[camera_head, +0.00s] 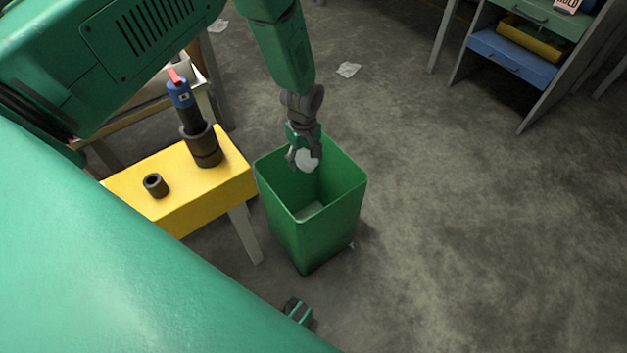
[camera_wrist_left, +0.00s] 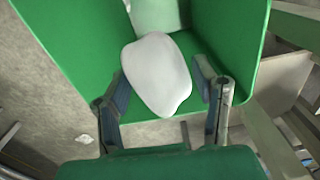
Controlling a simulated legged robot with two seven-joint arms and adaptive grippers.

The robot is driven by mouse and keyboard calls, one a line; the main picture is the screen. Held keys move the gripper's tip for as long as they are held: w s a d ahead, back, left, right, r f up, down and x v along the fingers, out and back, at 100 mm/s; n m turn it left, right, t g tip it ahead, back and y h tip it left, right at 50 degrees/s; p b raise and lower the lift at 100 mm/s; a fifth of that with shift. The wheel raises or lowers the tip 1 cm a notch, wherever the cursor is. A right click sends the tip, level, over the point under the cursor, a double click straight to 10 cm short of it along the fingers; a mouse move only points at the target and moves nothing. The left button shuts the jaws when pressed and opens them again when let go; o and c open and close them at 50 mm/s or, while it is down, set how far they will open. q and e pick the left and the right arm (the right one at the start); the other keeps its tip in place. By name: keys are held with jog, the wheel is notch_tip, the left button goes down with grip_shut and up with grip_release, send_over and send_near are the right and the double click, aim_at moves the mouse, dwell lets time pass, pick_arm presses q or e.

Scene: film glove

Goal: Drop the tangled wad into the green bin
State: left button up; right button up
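The tangled wad (camera_head: 307,161) is a smooth, whitish lump held inside the mouth area of the green bin (camera_head: 312,240). My left gripper (camera_head: 304,158) comes down from above and has its fingers on the wad, near the bin's back rim. In the left wrist view the wad (camera_wrist_left: 157,75) sits between the two fingertips (camera_wrist_left: 163,72), with the bin's green walls (camera_wrist_left: 235,30) around and beyond it. A pale patch (camera_head: 308,211) shows on the bin floor. A green and dark part (camera_head: 298,311), possibly my right gripper, shows at the bottom, mostly hidden.
A yellow-topped bench (camera_head: 185,212) stands left of the bin, bearing a blue and black tool in a dark holder (camera_head: 203,148) and a small dark ring (camera_head: 155,185). White scraps (camera_head: 348,69) lie on the floor. A drawer cabinet (camera_head: 515,55) is at upper right. Floor to the right is open.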

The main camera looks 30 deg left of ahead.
pick_arm(q)
jog(key=shift+a+f, duration=0.1)
jog(key=shift+a, duration=0.1)
jog(key=shift+a, duration=0.1)
jog(key=shift+r, duration=0.35)
notch_tip(320, 180, up, 10)
jog(key=shift+r, duration=0.55)
